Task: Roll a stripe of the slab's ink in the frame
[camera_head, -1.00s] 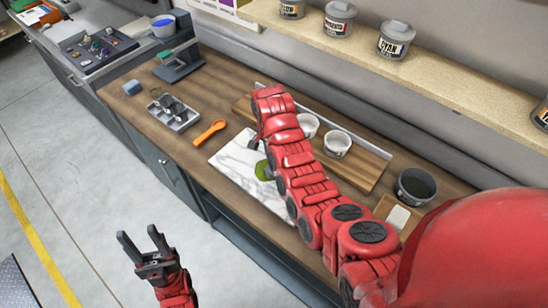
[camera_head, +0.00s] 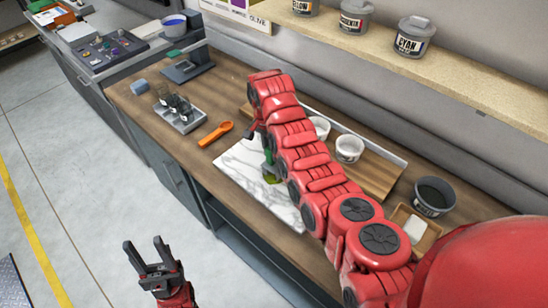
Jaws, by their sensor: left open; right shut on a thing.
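A white marble slab (camera_head: 240,163) lies on the wooden bench, partly covered by my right arm. A patch of olive-green ink (camera_head: 272,179) shows on it. My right gripper (camera_head: 262,143) is over the slab, mostly hidden by its own arm. It is shut on a tool with a green part (camera_head: 268,157), only a sliver of which shows, just above the ink. I cannot tell whether the tool touches the slab. My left gripper (camera_head: 146,254) is open and empty, over the floor in front of the bench. I cannot make out the frame for certain.
An orange spoon (camera_head: 215,133) and a grey tray (camera_head: 181,114) with dark-topped items lie left of the slab. A grey stand (camera_head: 187,67) is further left. White cups (camera_head: 349,149) and a dark ink tub (camera_head: 433,196) are to the right. Ink cans (camera_head: 414,37) line the shelf.

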